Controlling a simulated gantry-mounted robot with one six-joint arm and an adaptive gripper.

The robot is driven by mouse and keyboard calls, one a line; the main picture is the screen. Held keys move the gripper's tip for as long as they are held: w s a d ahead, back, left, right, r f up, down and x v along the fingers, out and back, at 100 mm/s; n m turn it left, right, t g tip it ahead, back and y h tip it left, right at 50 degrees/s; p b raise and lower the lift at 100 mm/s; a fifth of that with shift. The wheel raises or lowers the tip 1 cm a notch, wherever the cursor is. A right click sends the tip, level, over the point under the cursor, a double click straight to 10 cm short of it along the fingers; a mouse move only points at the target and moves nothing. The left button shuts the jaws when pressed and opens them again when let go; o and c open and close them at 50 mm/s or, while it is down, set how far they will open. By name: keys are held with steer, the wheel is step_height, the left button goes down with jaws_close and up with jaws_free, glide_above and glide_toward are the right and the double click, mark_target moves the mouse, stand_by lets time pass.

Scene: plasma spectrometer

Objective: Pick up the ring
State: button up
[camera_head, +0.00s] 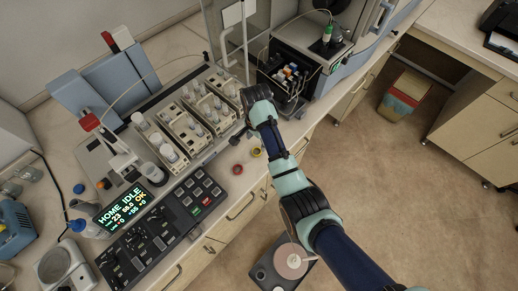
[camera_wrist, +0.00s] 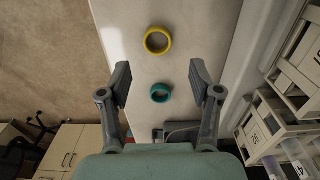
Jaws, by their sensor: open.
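In the wrist view a teal ring (camera_wrist: 160,93) lies on the pale bench top, between the fingers of my gripper (camera_wrist: 160,76) in the picture. My gripper's jaws are apart with nothing held. A yellow ring (camera_wrist: 157,40) lies beyond the fingertips. In the head view the yellow ring (camera_head: 256,152) and a red ring (camera_head: 237,169) lie near the bench's front edge. My gripper (camera_head: 241,136) is just behind them there, small and dark. The teal ring cannot be made out in the head view, and the red ring does not show in the wrist view.
Sample racks with vials (camera_head: 185,130) stand left of my gripper; rack frames (camera_wrist: 285,80) also line the wrist view's right side. A control panel (camera_head: 165,220) is at the front left. An open black bay with bottles (camera_head: 290,75) stands behind. The bench edge drops to the floor.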

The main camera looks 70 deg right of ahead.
mark_target(257, 152)
steer(key=f, duration=0.3)
steer(key=f+b, duration=0.1)
steer(key=f, duration=0.1)
steer(key=shift+s+a+f, duration=0.15)
steer(key=shift+a+f, duration=0.1)
steer(key=shift+d+f, duration=0.1)
steer(key=shift+f, duration=0.2)
steer(key=c, duration=0.8)
